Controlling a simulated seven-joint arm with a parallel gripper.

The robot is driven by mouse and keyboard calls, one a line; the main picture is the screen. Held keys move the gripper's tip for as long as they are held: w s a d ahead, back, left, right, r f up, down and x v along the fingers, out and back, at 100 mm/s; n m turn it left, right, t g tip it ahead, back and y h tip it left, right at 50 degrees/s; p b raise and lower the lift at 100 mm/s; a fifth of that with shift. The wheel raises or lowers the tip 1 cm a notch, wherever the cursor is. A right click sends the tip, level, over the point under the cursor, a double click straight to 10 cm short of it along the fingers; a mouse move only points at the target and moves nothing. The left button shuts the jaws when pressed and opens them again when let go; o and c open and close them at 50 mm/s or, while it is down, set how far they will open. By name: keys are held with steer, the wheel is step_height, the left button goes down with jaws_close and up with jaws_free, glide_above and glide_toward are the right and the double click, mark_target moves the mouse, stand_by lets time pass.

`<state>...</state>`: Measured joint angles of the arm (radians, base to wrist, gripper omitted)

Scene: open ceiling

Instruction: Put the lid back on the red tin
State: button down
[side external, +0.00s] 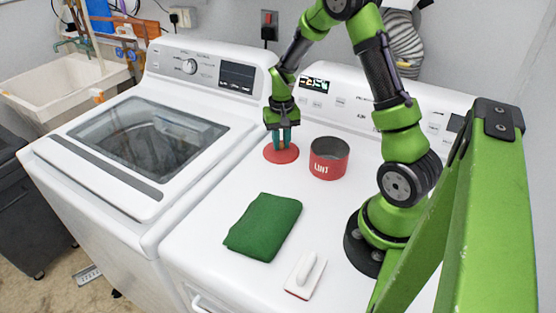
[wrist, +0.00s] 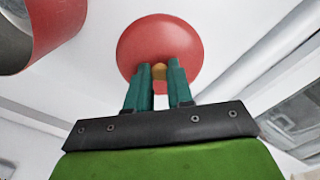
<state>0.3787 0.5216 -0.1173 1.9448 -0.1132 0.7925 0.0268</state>
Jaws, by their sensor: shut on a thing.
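The red tin (side external: 328,160) stands upright and open on the white dryer-like top, with its dark inside showing. Its red side also shows at the upper left of the wrist view (wrist: 62,25). The round red lid (side external: 281,154) is left of the tin, apart from it, at or just above the white surface; I cannot tell which. My gripper (side external: 281,142) points down at the lid's middle. In the wrist view, the teal fingers (wrist: 160,82) are shut on the lid's small yellowish knob (wrist: 160,71), with the red disc (wrist: 158,40) beyond them.
A folded green cloth (side external: 263,226) and a white scrubber-like block with a handle (side external: 305,275) lie nearer the front. A washer with a glass lid (side external: 148,138) stands to the left across a gap. The control panel (side external: 340,97) rises behind the tin. White surface between cloth and tin is clear.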

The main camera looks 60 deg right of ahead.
step_height(320, 180, up, 12)
steer(key=s+d, duration=0.2)
steer(key=s+r+m, duration=0.1)
steer(key=s+r, duration=0.2)
steer(key=s, duration=0.5)
steer(key=shift+n, duration=0.4)
steer(key=shift+s+a+f, duration=0.3)
steer(key=shift+s+f, duration=0.5)
steer(key=shift+f, duration=0.4)
steer(key=shift+s+a+f, duration=0.25)
steer(key=shift+s+f, duration=0.5)
steer(key=shift+f, duration=0.45)
steer(key=shift+s+a+f, duration=0.3)
steer(key=shift+s+f, duration=0.5)
steer(key=shift+f, duration=0.4)
steer(key=shift+f, duration=0.15)
steer(key=shift+c, duration=2.2)
jaws_free()
